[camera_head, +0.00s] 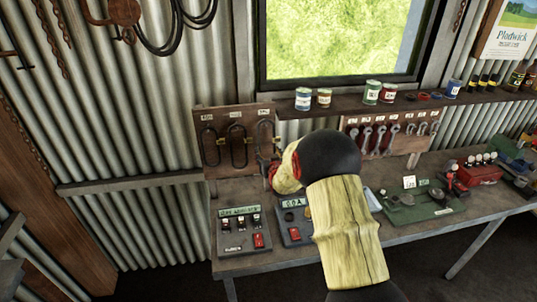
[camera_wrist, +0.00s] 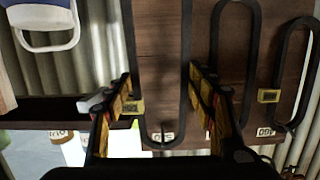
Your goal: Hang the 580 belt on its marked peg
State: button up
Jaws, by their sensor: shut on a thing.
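My gripper (camera_wrist: 160,100) is shut on a black belt (camera_wrist: 187,60), with a finger at each side of its loop. The wrist view shows the board upside down. A small yellow tag (camera_wrist: 132,107) sits by the left finger. The loop's rounded end lies over the wooden belt board (camera_wrist: 225,130), around a white label (camera_wrist: 162,137) and what looks like a peg; I cannot tell whether the belt bears on it. In the head view the belt (camera_head: 264,136) is at the board's right end, with my gripper (camera_head: 272,168) just below, partly hidden by my wrist. The label numbers are too small to read surely.
Two other belts hang on the board, a left one (camera_head: 209,148) and a middle one (camera_head: 237,148). A wrench board (camera_head: 385,137) stands to the right. Below are two dark trays (camera_head: 231,241) on the bench (camera_head: 270,262). Cans (camera_head: 303,98) stand on the shelf above.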

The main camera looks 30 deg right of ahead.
jog(key=shift+w+d+f+b, duration=0.1)
jog(key=shift+w+f+b, duration=0.45)
jog(key=shift+b, duration=0.5)
jog(key=o, duration=1.3)
jog(key=shift+s, duration=0.15)
